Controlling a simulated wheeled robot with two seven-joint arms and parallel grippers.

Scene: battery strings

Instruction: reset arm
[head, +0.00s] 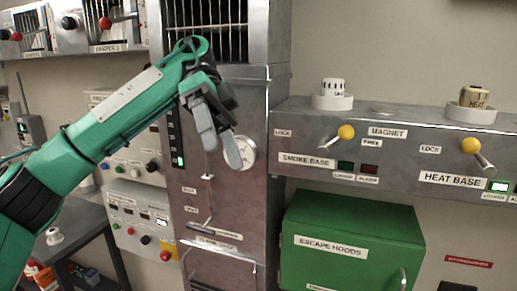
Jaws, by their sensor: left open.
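My left arm comes in from the left, green with black joints. My left gripper (219,138) is open and empty, its two grey fingers pointing down in front of the metal cabinet (240,190). The fingers hang to the left of a round white gauge (244,152) and partly cover it; whether they touch it I cannot tell. My right gripper is not in view.
A grey shelf (388,122) on the right carries a smoke detector (333,90) and a heat detector (474,97) on white bases, with yellow-knobbed levers below. A green escape hoods box (350,225) sits beneath. Control panels (140,220) and a dark table (80,222) are at left.

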